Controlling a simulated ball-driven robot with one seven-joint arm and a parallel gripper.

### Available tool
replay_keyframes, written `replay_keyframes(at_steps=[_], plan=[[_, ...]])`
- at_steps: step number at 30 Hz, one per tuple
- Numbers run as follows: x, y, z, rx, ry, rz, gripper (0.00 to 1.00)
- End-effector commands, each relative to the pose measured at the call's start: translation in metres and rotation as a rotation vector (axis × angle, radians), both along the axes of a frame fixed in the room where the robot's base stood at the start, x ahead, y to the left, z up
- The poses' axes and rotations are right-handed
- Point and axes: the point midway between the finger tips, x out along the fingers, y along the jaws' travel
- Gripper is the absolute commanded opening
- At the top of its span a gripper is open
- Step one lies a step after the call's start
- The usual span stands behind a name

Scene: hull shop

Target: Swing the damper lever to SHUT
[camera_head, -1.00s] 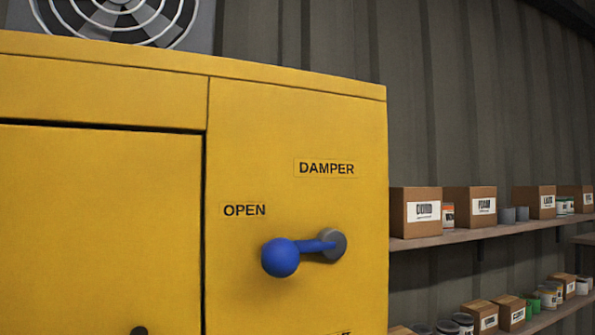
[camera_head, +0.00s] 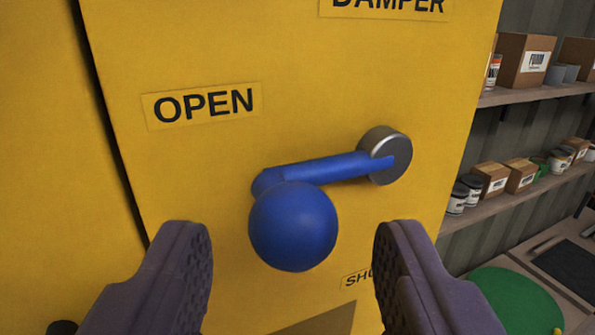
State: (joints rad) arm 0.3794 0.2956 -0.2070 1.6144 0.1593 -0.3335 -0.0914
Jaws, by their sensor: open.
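The blue damper lever (camera_head: 325,171) is on the yellow cabinet front. It runs left from a grey round pivot (camera_head: 385,155) to a blue ball knob (camera_head: 293,226), and its knob end lies below the OPEN label (camera_head: 204,105). The DAMPER label (camera_head: 385,6) is cut by the top edge. Another label (camera_head: 357,278), reading "SHO" or similar, is partly hidden by my right finger. My gripper (camera_head: 290,245) is open, its two dark fingers spread at either side below the knob. I see no contact between the fingers and the knob.
The yellow cabinet (camera_head: 180,190) fills most of the view. To the right, shelves (camera_head: 535,95) hold cardboard boxes (camera_head: 525,60) and several cans. A green round thing (camera_head: 510,300) and a dark mat (camera_head: 570,265) lie at lower right.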

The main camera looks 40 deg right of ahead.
Motion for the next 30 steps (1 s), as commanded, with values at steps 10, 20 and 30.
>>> replay_keyframes(at_steps=[10,20,30], plan=[[0.0145,-0.0098,0.0004,0.001,-0.001,0.001,0.55],[0.0143,-0.0096,0.0006,0.001,-0.001,0.001,0.0],[0.0141,-0.0095,-0.0026,-0.018,0.003,0.001,0.0]])
